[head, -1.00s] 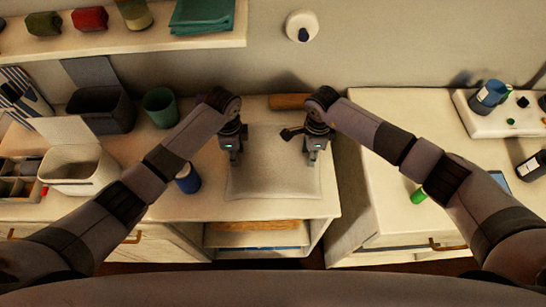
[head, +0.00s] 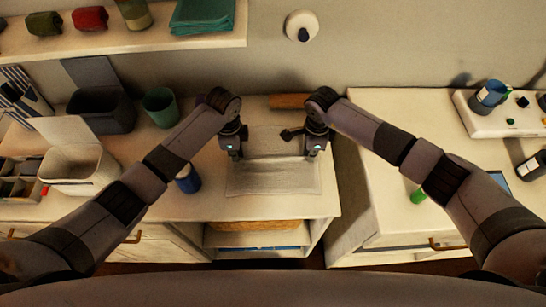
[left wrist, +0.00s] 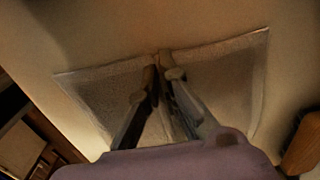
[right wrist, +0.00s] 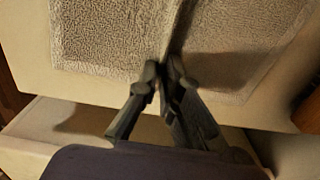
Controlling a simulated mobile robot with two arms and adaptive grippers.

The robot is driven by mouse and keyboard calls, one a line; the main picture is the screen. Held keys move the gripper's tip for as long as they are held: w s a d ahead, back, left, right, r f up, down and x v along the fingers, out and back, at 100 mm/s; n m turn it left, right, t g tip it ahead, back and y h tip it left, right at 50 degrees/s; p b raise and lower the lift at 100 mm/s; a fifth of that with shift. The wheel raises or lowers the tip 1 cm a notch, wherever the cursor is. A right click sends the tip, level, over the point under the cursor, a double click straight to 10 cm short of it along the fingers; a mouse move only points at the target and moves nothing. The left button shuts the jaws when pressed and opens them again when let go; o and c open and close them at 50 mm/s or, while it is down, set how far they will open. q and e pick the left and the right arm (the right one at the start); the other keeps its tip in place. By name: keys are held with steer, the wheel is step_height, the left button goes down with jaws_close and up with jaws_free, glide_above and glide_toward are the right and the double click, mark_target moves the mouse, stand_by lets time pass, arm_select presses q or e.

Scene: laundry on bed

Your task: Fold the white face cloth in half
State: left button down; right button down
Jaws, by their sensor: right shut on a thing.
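The white face cloth (head: 272,178) lies on the white worktop below my two grippers. A crosswise ridge runs over it between the grippers, and the part nearer me looks raised or doubled. My left gripper (head: 231,153) is at the left side of this ridge; in the left wrist view its fingers (left wrist: 158,66) meet at the cloth's edge and look shut on it. My right gripper (head: 313,153) is at the right side; in the right wrist view its fingers (right wrist: 165,72) are shut on the cloth (right wrist: 235,45). The pinched cloth is partly hidden by the fingers.
A blue can (head: 188,179) stands left of the cloth, close to my left arm. A green cup (head: 160,107) and a white open bin (head: 78,168) stand further left. A brown roll-like object (head: 290,101) lies behind the cloth. An open shelf is below the worktop.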

steer(key=shift+s+d, duration=0.1)
stand_by(0.8)
